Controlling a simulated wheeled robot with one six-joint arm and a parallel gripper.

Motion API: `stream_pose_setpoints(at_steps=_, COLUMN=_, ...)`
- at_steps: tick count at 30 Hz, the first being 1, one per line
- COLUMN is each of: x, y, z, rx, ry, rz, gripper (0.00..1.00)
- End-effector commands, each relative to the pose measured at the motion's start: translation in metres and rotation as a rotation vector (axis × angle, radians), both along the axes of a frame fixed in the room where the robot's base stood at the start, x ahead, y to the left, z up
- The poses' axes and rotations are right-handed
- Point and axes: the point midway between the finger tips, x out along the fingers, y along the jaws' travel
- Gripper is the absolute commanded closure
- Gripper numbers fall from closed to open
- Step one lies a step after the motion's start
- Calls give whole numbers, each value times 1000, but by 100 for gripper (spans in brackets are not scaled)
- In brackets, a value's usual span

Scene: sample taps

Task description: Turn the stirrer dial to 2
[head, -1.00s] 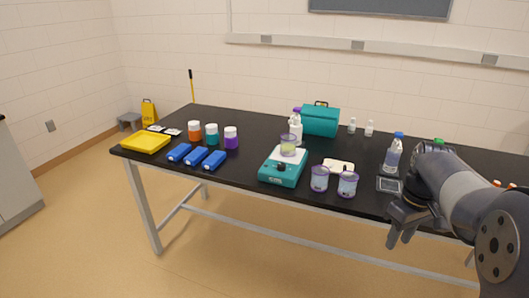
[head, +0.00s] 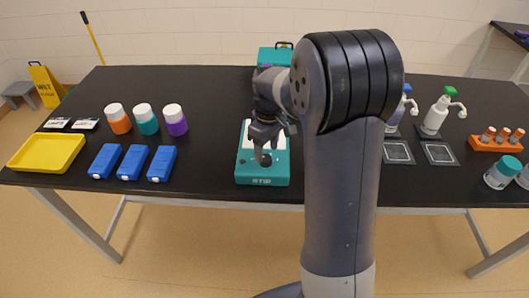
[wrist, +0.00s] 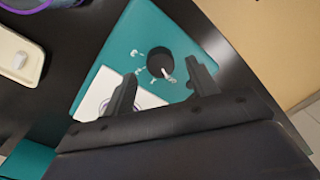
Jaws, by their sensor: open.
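The stirrer is a teal box (head: 263,181) marked "STIR", with a white top plate, near the table's front edge in the head view. Its round black dial (head: 266,160) is on the front part. In the wrist view the dial (wrist: 158,60) has a white pointer toward the lower right and small printed marks around it, too small to read. My gripper (head: 266,137) is over the stirrer. In the wrist view its open fingers (wrist: 162,72) lie on either side of the dial, with nothing held. I cannot tell whether they touch it. A purple ring shows partly on the white plate behind the gripper.
A cream tray (wrist: 18,58) and a purple-rimmed vessel (wrist: 30,3) lie beside the stirrer. Blue blocks (head: 133,162), lidded jars (head: 146,119) and a yellow tray (head: 46,152) are left. Pump bottles (head: 436,115) and an orange rack (head: 495,141) are right. My arm hides the table's middle right.

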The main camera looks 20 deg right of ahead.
Motion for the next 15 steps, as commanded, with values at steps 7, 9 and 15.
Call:
stream_pose_setpoints(at_steps=7, x=-1, y=1, z=-26, rx=0, ry=1, rz=0, gripper=45)
stream_pose_setpoints(at_steps=9, x=-1, y=1, z=-28, rx=0, ry=0, rz=0, gripper=45)
stream_pose_setpoints(at_steps=15, x=-1, y=1, z=-28, rx=0, ry=-1, rz=0, gripper=45)
